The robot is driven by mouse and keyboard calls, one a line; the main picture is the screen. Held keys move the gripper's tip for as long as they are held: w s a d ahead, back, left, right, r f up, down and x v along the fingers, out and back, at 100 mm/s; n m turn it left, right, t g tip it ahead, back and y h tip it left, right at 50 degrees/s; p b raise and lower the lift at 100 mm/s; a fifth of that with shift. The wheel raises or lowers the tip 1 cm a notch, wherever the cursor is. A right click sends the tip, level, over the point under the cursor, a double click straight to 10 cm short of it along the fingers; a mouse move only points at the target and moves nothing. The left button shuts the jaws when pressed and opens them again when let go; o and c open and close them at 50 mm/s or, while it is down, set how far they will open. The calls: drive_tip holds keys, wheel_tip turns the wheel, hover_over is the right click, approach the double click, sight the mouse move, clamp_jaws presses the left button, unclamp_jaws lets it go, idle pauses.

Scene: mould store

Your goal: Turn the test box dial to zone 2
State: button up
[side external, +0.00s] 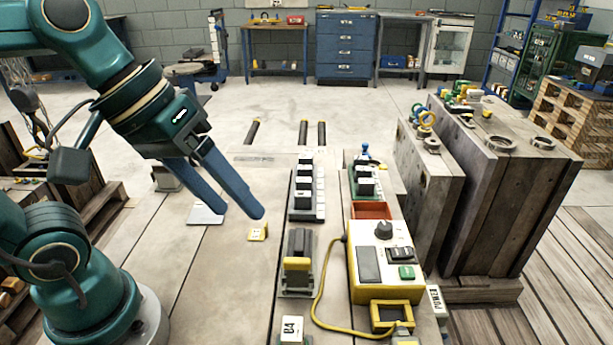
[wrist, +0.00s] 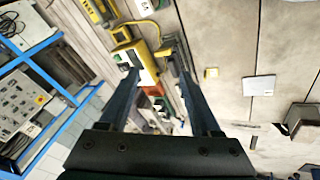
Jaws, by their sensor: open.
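The test box (side external: 388,295) is a yellow case with a pale top, right of centre on the table in the side view. Its dark round dial (side external: 384,229) stands near the far end of the top, beside a dark panel, a black switch and a green button. The dial's zone marks are too small to read. My gripper (side external: 240,210) is open and empty, above the table to the left of the box and apart from it. In the wrist view the box (wrist: 146,62) shows between and behind my fingertips (wrist: 157,68); I cannot make out the dial there.
A yellow cable (side external: 318,300) loops from the box's left side. Left of the box are a yellow-ended clamp block (side external: 298,262), a rack of black blocks (side external: 305,195) and a small yellow piece (side external: 258,232).

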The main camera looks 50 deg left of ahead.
drive_tip(key=w+d+r+n+g+h, duration=0.25)
drive_tip(key=w+d+n+h, duration=0.2)
drive_tip(key=w, duration=0.25)
drive_tip(key=n+h, duration=0.6)
drive_tip(key=n, duration=0.3)
hover_over(382, 224)
drive_tip(key=s+a, duration=0.2)
drive_tip(key=a, duration=0.2)
wheel_tip(382, 224, down, 8)
drive_tip(key=f, duration=0.2)
drive_tip(key=a+f+n, duration=0.1)
drive_tip(key=f, duration=0.1)
drive_tip(key=w+a+f+n, duration=0.1)
drive_tip(key=f, duration=0.1)
drive_tip(key=shift+a+f+h, duration=0.2)
drive_tip(key=shift+f+h, duration=0.05)
drive_tip(key=shift+f, duration=0.15)
drive_tip(key=shift+s+d+f+n, duration=0.1)
drive_tip(key=shift+f+n, duration=0.15)
drive_tip(key=shift+x, duration=2.35)
clamp_jaws()
